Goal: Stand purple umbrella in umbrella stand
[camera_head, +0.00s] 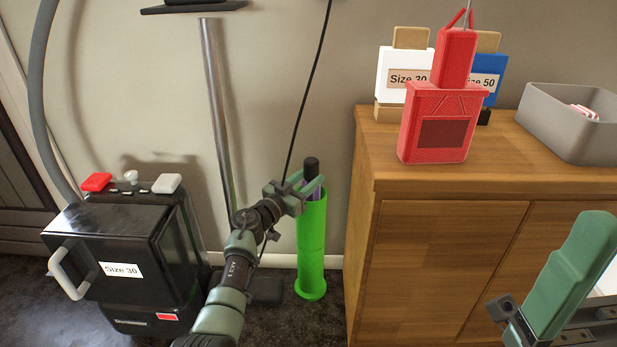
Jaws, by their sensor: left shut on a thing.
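The green umbrella stand (312,245) is a tall, narrow tube upright on the floor, left of the wooden cabinet. The umbrella's black handle (311,167) sticks up above the stand's mouth, with a little purple (314,188) showing below it. The purple part appears to go down inside the tube; its lower end is hidden. My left gripper (301,187) is at the rim, shut on the umbrella just below the handle. My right gripper (560,285) is partly in view at the lower right, in front of the cabinet; its jaw opening cannot be made out.
The wooden cabinet (440,250) stands close to the stand's right. On it are a red device (438,125), white and blue boxes and a grey bin (570,125). A black machine (125,255) labelled "Size 30" and a metal pole (217,110) are to the left.

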